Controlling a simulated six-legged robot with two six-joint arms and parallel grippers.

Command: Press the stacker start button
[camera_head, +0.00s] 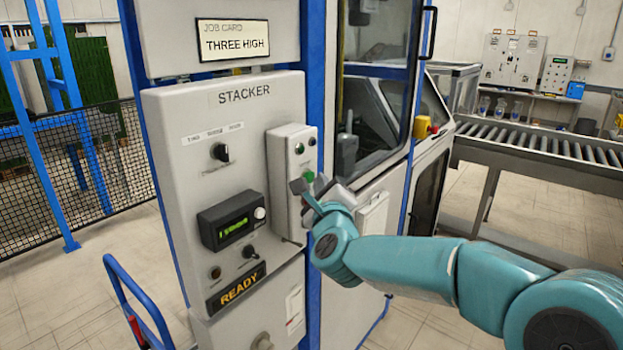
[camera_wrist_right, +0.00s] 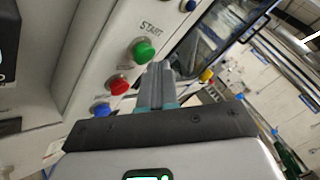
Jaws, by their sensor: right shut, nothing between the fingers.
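The stacker panel (camera_head: 245,105) is a light grey box on a blue-framed cabinet, with a raised button box (camera_head: 283,150) on its right side. The green button (camera_head: 309,176) shows just above my right gripper (camera_head: 297,187). In the right wrist view the green button (camera_wrist_right: 144,51) is marked START, with a red button (camera_wrist_right: 118,87) and a blue button (camera_wrist_right: 100,110) in line below it. My right gripper (camera_wrist_right: 155,68) is shut and empty, its fingertips close to the green button's right side; I cannot tell whether they touch. My left gripper is not in view.
A job card (camera_head: 233,40) reads THREE HIGH. A selector knob (camera_head: 221,152), a small green display (camera_head: 233,225) and a READY sign (camera_head: 236,288) are on the panel. A roller conveyor (camera_head: 540,150) runs at the right. A blue rail (camera_head: 135,290) stands at front left.

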